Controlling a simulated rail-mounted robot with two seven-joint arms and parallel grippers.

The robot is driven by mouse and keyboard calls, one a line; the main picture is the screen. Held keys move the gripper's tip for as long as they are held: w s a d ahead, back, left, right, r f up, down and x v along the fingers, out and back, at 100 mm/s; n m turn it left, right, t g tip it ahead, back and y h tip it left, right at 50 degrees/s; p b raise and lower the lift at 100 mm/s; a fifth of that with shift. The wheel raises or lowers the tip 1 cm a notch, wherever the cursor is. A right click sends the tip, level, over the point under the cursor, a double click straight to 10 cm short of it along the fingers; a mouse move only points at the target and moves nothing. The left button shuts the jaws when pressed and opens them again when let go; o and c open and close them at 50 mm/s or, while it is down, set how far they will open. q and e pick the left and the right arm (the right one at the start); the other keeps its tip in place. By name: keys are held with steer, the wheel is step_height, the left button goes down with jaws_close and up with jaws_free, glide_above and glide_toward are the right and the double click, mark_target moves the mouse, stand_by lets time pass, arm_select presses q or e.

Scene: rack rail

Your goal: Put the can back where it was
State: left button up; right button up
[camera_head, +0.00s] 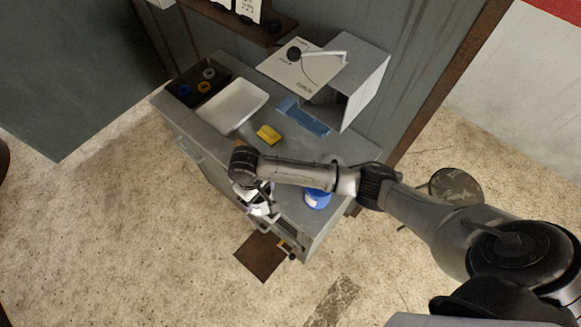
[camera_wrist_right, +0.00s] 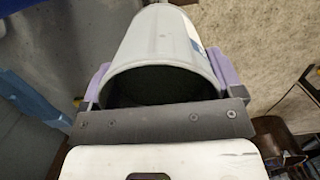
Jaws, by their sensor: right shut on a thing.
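My right gripper (camera_head: 261,207) is over the front part of the grey cabinet top, seen from above. In the right wrist view its two purple-padded fingers (camera_wrist_right: 165,92) are shut on a pale grey-white can (camera_wrist_right: 158,40), one on each side. The can's near end shows a dark, round hollow, and a bit of blue marking shows on its right side. In the head view my wrist and gripper hide most of the can, and I cannot tell whether it touches the surface. My left gripper is in neither view.
A blue-and-white container (camera_head: 317,198) stands close to the right of my gripper. A yellow block (camera_head: 268,135), a blue strip (camera_head: 304,115), a white tray (camera_head: 258,94) and a dark bin with rings (camera_head: 215,90) are farther back. A grey box (camera_head: 366,75) stands at back right.

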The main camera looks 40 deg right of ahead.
steer(key=shift+w+d+f+p, duration=0.3)
steer(key=shift+d+f, duration=0.15)
steer(key=shift+d, duration=2)
steer(key=shift+w+d+f+p, duration=0.2)
steer(key=shift+w+d+f, duration=0.25)
steer(key=shift+d, duration=1.95)
steer(key=shift+w+d+f+p, duration=0.25)
steer(key=shift+d+f, duration=0.25)
steer(key=shift+d, duration=1.95)
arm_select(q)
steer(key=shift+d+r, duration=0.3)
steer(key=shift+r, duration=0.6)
arm_select(e)
steer(key=shift+f, duration=0.3)
steer(key=shift+f, duration=0.1)
steer(key=o, duration=0.9)
steer(key=shift+f, duration=0.1)
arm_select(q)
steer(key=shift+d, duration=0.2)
arm_select(e)
steer(key=shift+o, duration=1)
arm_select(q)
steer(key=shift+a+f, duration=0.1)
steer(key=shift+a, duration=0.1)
arm_select(e)
step_height(320, 180, up, 8)
steer(key=shift+w, duration=0.4)
steer(key=shift+f, duration=0.15)
